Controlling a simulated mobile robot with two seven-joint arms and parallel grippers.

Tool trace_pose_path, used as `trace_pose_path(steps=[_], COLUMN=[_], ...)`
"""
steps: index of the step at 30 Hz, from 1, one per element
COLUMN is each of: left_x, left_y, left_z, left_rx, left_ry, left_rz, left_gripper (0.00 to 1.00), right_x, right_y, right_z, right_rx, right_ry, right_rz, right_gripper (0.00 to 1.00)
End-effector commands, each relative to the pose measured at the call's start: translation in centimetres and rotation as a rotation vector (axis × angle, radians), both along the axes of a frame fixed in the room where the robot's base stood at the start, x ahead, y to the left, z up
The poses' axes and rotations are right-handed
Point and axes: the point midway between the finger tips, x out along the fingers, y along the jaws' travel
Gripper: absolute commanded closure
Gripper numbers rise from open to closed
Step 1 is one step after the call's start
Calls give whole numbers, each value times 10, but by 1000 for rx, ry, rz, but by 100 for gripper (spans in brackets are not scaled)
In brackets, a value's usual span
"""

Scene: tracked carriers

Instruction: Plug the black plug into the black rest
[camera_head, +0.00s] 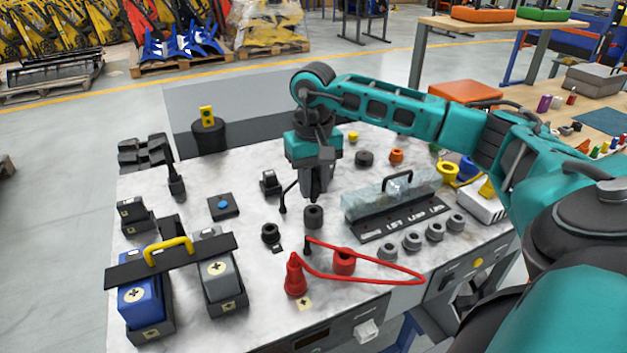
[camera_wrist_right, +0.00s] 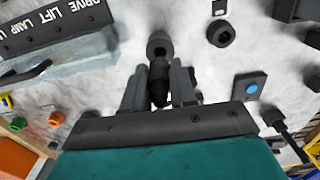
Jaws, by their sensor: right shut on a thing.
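My right gripper (camera_head: 314,194) points down over the middle of the worktop. In the right wrist view, its fingers (camera_wrist_right: 160,92) are shut on the black plug (camera_wrist_right: 158,80). The fingers mostly hide the plug in the head view. The black rest appears to be the dark grey round holder (camera_head: 314,216) just below the fingers. In the right wrist view this rest (camera_wrist_right: 160,42) shows its hole close to the plug's tip. The plug looks lined up with it, but I cannot tell whether they touch. My left gripper is not in view.
A black ring socket (camera_head: 270,233) is left of the rest. A red boot (camera_head: 295,277) and red holder (camera_head: 343,261) stand in front, with a red cable loop. A clear cover (camera_head: 390,198) is close on the right. A yellow-handled bar (camera_head: 168,250) spans boxes at front left.

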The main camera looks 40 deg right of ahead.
Motion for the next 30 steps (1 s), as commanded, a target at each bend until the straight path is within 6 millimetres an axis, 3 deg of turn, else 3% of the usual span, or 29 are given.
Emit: trace_pose_path(steps=[30], left_x=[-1], left_y=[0], left_z=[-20], left_rx=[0], left_ry=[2], left_rz=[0], left_gripper=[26], right_x=[0], right_y=[0], right_z=[-27], right_rx=[0], right_ry=[1], right_rz=[0], right_gripper=[100])
